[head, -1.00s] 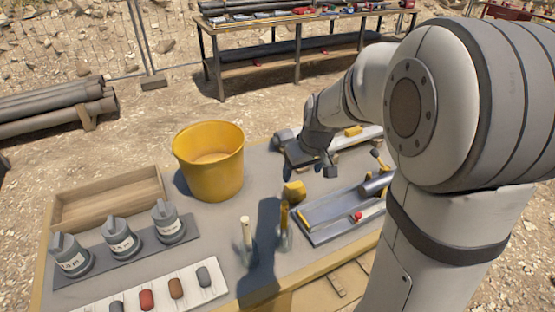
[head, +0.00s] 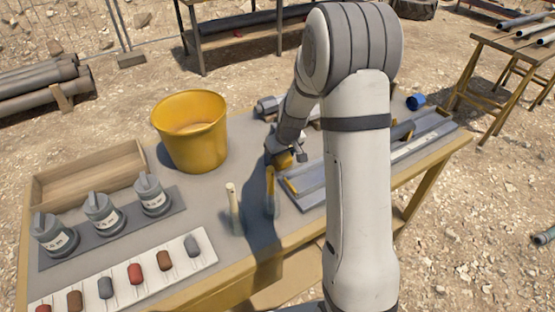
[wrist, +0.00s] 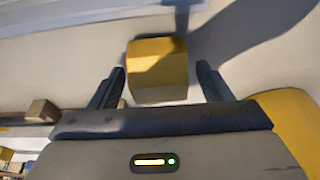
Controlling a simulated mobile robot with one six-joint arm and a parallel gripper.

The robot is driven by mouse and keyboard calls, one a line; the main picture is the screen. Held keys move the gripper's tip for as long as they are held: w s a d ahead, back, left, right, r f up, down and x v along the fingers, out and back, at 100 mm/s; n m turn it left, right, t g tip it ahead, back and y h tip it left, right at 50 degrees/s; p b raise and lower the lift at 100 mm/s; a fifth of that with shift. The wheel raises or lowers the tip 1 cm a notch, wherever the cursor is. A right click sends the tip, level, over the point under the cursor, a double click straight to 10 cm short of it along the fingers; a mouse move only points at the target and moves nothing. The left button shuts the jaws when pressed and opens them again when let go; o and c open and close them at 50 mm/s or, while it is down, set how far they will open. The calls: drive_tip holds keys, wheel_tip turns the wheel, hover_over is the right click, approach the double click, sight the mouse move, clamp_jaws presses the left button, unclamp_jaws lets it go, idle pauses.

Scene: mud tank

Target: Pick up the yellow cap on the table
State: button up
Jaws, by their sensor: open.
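The yellow cap (wrist: 158,70) shows in the wrist view as a blocky yellow piece on the grey table top (wrist: 60,65). My gripper (wrist: 160,76) is open, with one finger on each side of the cap and a visible gap to both. I cannot tell how far the fingertips are above the table. In the head view my gripper (head: 286,154) is low at the cap (head: 283,161), which is partly hidden by it.
A yellow bucket (head: 190,140) stands to the left. A metal tray (head: 315,190) lies close to the right. Two upright handles, one pale (head: 233,205) and one yellow (head: 270,185), stand in front. Labelled grey containers (head: 102,215) and a sample board (head: 120,284) are further left.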

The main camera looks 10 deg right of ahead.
drive_tip(key=shift+f, duration=0.2)
drive_tip(key=shift+c, duration=0.3)
drive_tip(key=c, duration=1)
